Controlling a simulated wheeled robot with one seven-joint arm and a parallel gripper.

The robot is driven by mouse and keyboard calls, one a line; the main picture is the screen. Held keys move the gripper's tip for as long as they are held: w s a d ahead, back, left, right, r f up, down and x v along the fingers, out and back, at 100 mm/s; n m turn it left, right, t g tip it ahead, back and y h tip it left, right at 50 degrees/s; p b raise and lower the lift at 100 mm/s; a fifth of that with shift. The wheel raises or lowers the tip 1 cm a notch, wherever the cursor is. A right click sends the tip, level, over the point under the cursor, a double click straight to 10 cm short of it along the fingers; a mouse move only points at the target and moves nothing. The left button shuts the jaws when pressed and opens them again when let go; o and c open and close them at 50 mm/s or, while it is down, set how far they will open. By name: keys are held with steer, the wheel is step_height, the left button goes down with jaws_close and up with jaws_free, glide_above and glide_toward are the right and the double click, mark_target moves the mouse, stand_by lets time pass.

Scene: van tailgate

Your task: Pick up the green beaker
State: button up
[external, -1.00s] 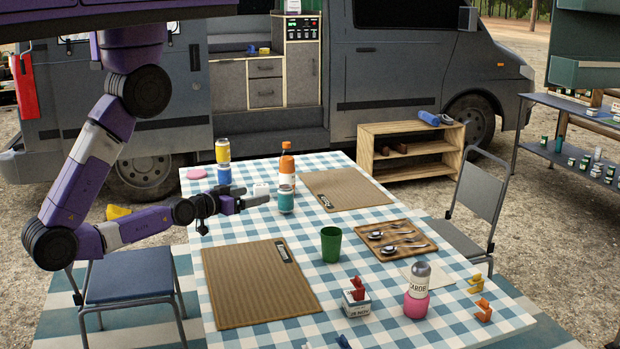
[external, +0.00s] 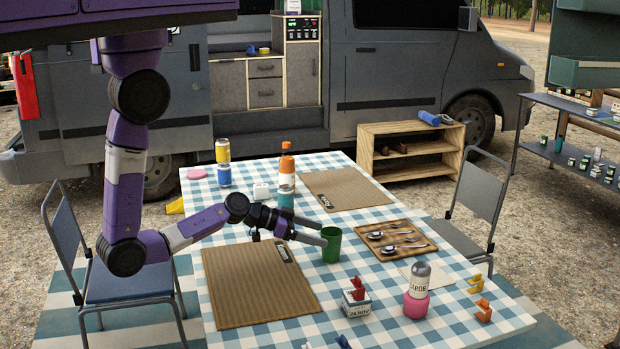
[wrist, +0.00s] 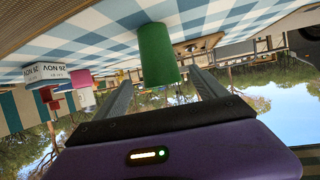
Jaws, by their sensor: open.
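The green beaker (external: 331,246) stands upright on the checked tablecloth, between the two woven mats and left of the cutlery tray. My gripper (external: 322,236) is open at its left side, with the fingers pointing right towards it. One finger reaches close to the beaker's rim; I cannot tell whether it touches. In the wrist view, which is upside down, the green beaker (wrist: 158,54) is just beyond the fingertips and roughly between the two spread fingers (wrist: 160,80). Nothing is held.
A woven mat (external: 245,295) lies below my gripper, another mat (external: 350,190) behind. A teal cup (external: 286,197) and orange-capped bottle (external: 287,170) stand behind the gripper. The cutlery tray (external: 420,250) is right of the beaker. A small calendar box (external: 356,304) and a pink-based bottle (external: 417,300) stand in front.

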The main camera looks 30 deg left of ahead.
mark_target(331, 238)
steer(key=shift+p+x, duration=0.5)
steer(key=shift+x, duration=2.2)
steer(key=shift+a+f, duration=0.15)
steer(key=shift+f, duration=0.05)
steer(key=c, duration=1.4)
steer(key=shift+r, duration=0.15)
